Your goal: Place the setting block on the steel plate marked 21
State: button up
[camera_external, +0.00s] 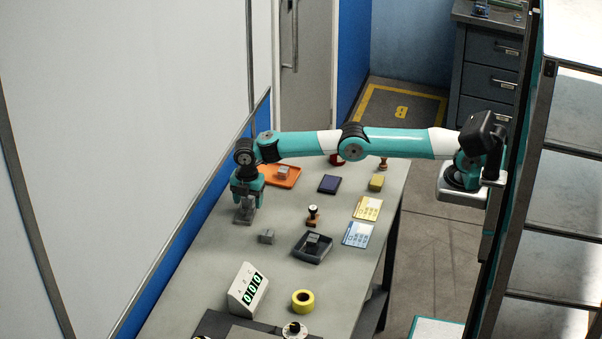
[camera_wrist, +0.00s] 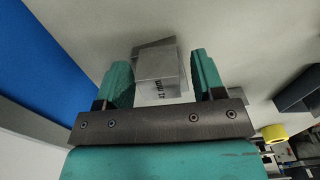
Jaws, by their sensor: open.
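My gripper (camera_external: 247,203) points down at the left side of the bench, over a grey metal piece (camera_external: 242,221). In the wrist view its jaws (camera_wrist: 163,78) are open, one on each side of a grey metal block (camera_wrist: 158,64). Narrow gaps seem to show beside the block. A pale face below the block carries dark lettering that seems to end in "1 mm"; the first digit is unclear. A wider grey edge shows behind the block, and I cannot tell whether it is a separate plate. Another grey block (camera_external: 267,236) stands to the right on the bench.
A dark tray (camera_external: 325,256) holding a grey piece, an orange tray (camera_external: 292,183), a stamp (camera_external: 313,215), a counter display (camera_external: 247,290) and yellow tape (camera_external: 303,301) are on the bench. A wall runs along the left. Bare bench lies in front of my gripper.

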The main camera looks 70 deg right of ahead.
notch_tip(320, 180, up, 11)
jog(key=shift+f+p, duration=0.15)
jog(key=shift+p, duration=0.85)
jog(key=shift+r+p, duration=0.75)
jog(key=shift+r, duration=0.1)
jog(key=s+d+r+m+y, duration=0.1)
jog(key=s+r+m, duration=0.4)
jog(key=s+r, duration=0.95)
jog(key=s+d+f+m+y, duration=0.1)
jog(key=s+m, duration=0.2)
jog(key=s, duration=1.3)
jog(key=s+d+f+m+y, duration=0.1)
jog(key=s+d+m+y, duration=0.1)
jog(key=s, duration=1.3)
jog(key=shift+s+d+m, duration=0.2)
jog(key=shift+s+m, duration=0.2)
jog(key=shift+m, duration=0.1)
